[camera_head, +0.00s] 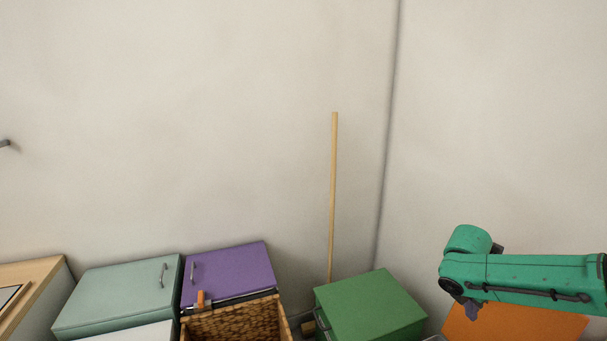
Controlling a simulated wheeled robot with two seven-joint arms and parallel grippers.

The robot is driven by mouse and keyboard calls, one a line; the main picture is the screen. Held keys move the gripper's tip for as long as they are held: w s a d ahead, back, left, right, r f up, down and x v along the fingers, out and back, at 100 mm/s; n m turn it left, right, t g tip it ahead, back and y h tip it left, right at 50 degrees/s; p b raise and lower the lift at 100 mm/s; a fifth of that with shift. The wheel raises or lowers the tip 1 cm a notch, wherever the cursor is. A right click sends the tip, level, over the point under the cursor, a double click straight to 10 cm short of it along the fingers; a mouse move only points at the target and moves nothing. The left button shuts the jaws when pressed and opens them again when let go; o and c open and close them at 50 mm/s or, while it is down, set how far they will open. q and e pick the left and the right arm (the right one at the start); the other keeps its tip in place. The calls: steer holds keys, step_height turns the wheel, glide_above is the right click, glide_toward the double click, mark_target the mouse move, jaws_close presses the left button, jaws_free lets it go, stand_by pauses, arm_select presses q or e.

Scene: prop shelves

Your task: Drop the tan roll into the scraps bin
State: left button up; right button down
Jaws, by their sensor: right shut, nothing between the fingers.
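No tan roll can be made out in the head view. A woven wicker basket (240,322) stands at the bottom edge, cut off by the frame; its inside is mostly hidden, and I cannot tell whether it is the scraps bin. My right arm is green and reaches in from the right. My right gripper (471,311) shows as a small dark part below the arm's end, above an orange surface, well to the right of the basket. It is shut and empty. My left gripper is out of view.
A pale green cabinet (118,295) and a purple one (230,272) stand at left, a green box (370,308) at centre right, and an orange surface (515,325) under my right arm. A thin wooden pole (333,195) stands near the wall corner.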

arm_select(q)
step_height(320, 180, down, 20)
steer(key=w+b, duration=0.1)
steer(key=b, duration=1.7)
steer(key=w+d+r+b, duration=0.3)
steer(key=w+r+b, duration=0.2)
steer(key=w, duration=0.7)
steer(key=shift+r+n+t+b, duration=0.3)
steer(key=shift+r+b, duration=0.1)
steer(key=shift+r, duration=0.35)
arm_select(e)
step_height(320, 180, down, 25)
steer(key=s+a, duration=0.1)
steer(key=shift+r, duration=0.15)
steer(key=c, duration=1.1)
jaws_free()
steer(key=shift+r, duration=0.1)
